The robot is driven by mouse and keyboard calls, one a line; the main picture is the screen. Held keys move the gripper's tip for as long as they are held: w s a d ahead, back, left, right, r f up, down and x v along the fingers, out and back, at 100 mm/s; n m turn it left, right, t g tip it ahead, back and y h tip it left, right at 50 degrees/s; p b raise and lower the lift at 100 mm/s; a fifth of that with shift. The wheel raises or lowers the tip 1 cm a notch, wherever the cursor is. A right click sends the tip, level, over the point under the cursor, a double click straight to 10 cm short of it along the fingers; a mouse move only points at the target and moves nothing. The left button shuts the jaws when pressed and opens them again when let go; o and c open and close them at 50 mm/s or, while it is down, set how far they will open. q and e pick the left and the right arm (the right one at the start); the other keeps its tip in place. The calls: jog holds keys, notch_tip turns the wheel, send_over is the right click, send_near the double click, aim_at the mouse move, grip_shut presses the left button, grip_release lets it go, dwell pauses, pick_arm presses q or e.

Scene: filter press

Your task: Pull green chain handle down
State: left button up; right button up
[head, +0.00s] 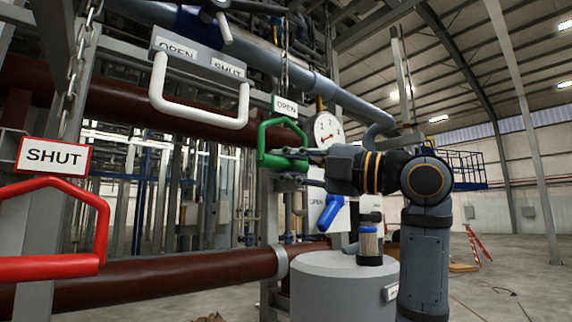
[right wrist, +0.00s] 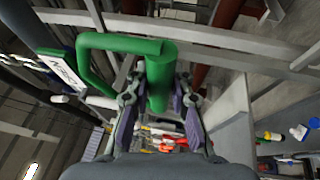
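The green chain handle (head: 263,138) hangs below an OPEN sign (head: 285,106) on a chain in the head view, near the middle. My right gripper (head: 287,166) is at the handle's lower bar, coming from the right. In the right wrist view, the green handle's bar (right wrist: 160,75) lies between the two fingers of my right gripper (right wrist: 159,103). The fingers look spread, with small gaps beside the bar, so it is around the bar and not clearly gripping it. My left gripper is not in view.
A red handle (head: 50,266) with a SHUT sign (head: 54,156) hangs on a chain at the left. A white handle (head: 200,114) hangs at upper middle. A gauge (head: 327,129) is behind my right gripper. A grey drum (head: 335,290) stands below.

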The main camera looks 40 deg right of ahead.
grip_shut()
jog(key=shift+f, duration=0.1)
notch_tip(320, 180, down, 14)
jog(key=b, duration=1.2)
jog(key=shift+a+f, duration=0.15)
jog(key=shift+f, duration=0.1)
jog(key=shift+w, duration=0.1)
jog(key=o, duration=0.7)
grip_release()
jog(key=shift+o, duration=0.2)
